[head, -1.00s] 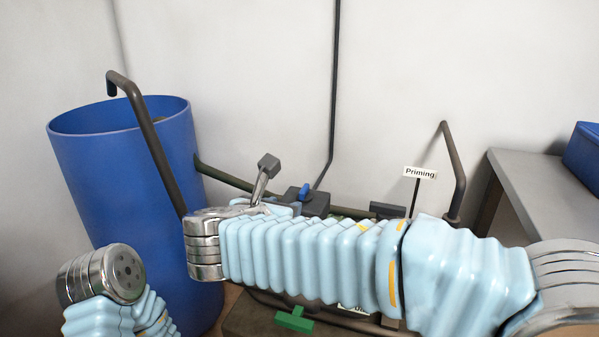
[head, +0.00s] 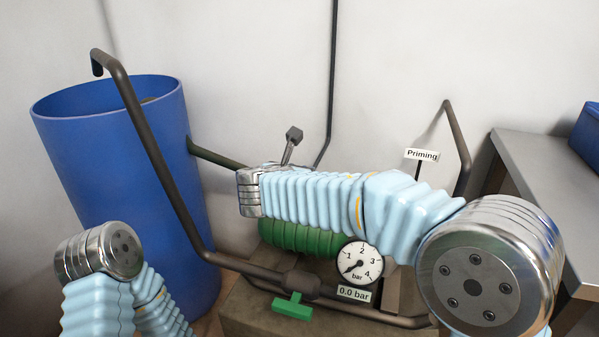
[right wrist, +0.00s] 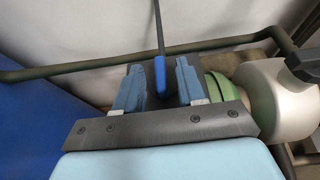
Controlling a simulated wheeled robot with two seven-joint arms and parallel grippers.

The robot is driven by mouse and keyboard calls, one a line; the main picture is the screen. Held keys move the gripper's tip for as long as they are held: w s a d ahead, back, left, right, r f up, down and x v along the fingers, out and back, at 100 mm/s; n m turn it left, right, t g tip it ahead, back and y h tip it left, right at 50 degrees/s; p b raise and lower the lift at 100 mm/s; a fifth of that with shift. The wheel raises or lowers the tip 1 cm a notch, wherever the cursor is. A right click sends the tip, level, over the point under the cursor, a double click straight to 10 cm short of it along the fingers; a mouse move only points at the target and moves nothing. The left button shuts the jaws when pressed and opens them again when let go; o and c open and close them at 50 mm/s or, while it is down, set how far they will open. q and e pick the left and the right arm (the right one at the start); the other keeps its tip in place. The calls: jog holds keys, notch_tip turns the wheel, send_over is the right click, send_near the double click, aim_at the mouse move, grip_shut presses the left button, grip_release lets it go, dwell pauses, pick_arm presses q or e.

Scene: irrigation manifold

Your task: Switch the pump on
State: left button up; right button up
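The green pump body (head: 305,238) shows below my right arm in the head view, with a pressure gauge (head: 360,260) in front of it reading 0.0 bar. A blue lever (right wrist: 159,76) shows in the right wrist view, below a dark cable. My right gripper (right wrist: 160,78) is open, its two blue-grey fingers on either side of the blue lever, with a gap showing at each side. In the head view the lever and the right gripper are hidden behind my right arm. My left gripper is out of view.
A blue barrel (head: 120,180) stands at the left, with dark pipes around it. A green-handled valve (head: 293,306) sits on the front pipe. A grey lever (head: 291,145) stands behind my right arm. A "Priming" sign (head: 422,155) and a grey table (head: 535,165) are at the right.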

jog(key=shift+w+f, duration=0.1)
jog(key=shift+w, duration=0.1)
grip_shut()
